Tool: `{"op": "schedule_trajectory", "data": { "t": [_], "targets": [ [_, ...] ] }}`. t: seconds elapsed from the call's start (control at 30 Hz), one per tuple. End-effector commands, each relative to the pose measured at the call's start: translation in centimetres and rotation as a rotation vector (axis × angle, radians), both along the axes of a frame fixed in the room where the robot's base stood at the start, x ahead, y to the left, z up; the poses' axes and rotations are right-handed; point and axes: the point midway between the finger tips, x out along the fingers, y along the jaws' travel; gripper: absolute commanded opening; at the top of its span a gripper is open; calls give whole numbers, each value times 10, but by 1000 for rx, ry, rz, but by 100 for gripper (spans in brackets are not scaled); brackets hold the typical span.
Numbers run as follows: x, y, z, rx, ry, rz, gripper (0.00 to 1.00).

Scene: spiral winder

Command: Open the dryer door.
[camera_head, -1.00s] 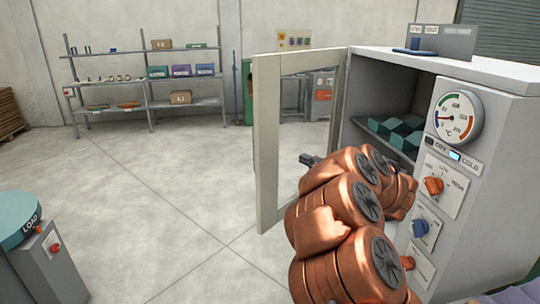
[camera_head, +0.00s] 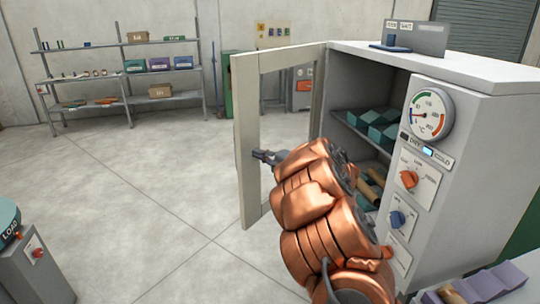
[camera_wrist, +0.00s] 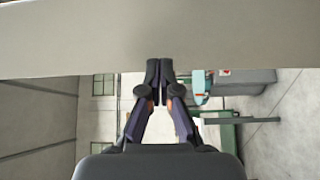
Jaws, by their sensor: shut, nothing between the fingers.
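The dryer (camera_head: 475,150) is a grey cabinet at the right in the head view. Its framed door (camera_head: 245,140) with a see-through middle stands wide open, swung out to the left and hinged at the opening's left side. My gripper (camera_head: 258,154) is shut and empty, on the inner side of the door near its outer upright. In the wrist view, the fingertips (camera_wrist: 160,68) are together and overlap the lower edge of a pale panel (camera_wrist: 160,35), apparently the door frame. I cannot tell whether they touch it.
Inside the dryer, teal pieces (camera_head: 380,125) lie on a shelf and tan rolls (camera_head: 370,185) lie below. Shelving (camera_head: 120,80) stands at the back wall. A round-topped LOAD stand (camera_head: 30,265) is at lower left. Purple pieces (camera_head: 485,285) are at lower right. The floor left of the door is clear.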

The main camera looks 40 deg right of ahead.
Motion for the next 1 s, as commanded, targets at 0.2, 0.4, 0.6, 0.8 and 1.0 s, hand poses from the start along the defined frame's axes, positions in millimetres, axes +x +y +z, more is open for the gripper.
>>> {"op": "schedule_trajectory", "data": {
  "t": [0.2, 0.4, 0.6, 0.8, 1.0],
  "targets": [
    [23, 7, 3, 1, -2, 4, 0],
    [30, 8, 1, -1, -1, 1, 0],
    [31, 8, 1, -1, -1, 1, 0],
    [32, 11, 0, -1, -2, 0, 0],
    [39, 3, -1, -5, -4, -30, 0]
  ]
}}
